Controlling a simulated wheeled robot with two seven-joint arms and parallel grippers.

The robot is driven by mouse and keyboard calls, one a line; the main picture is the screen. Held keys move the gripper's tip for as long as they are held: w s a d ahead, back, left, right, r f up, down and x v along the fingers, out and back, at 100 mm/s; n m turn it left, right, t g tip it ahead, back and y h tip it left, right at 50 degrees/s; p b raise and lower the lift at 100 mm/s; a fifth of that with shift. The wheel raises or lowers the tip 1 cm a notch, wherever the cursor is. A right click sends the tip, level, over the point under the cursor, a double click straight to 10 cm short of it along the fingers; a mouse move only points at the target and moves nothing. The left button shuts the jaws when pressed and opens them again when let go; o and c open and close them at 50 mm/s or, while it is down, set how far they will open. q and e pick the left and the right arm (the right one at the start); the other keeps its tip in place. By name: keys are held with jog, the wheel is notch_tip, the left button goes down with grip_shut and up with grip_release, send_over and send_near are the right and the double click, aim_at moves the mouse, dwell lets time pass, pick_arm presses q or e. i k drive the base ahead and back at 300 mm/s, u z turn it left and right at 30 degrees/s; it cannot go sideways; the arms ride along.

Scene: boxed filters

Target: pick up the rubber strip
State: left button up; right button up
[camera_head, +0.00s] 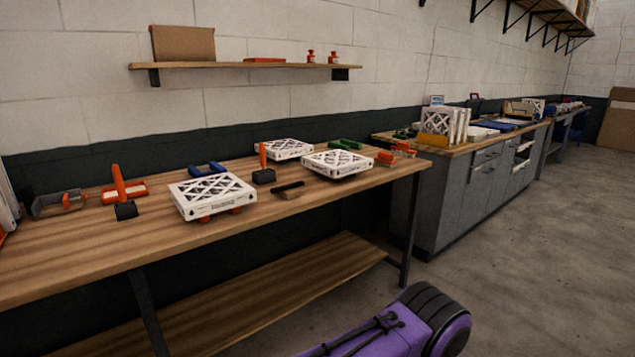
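I cannot make out for certain which item is the rubber strip. A small dark, narrow item (288,188) lies on the near wooden bench, right of the front white boxed filter (211,194). It has a lighter brown part under it and may be a brush; it is too small to tell. Neither of my grippers is in view.
The wooden bench (110,248) also holds two more boxed filters (336,163) (284,148), orange-handled tools (119,184), a blue item (207,169) and green items (345,144). Its front edge is clear. A grey cabinet (450,200) stands to the right, with open floor before it.

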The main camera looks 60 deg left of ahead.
aim_at(288, 187)
jog(key=u, duration=0.3)
jog(key=i, duration=1.25)
jog(key=u, duration=1.45)
jog(key=i, duration=0.85)
jog(key=u, duration=0.95)
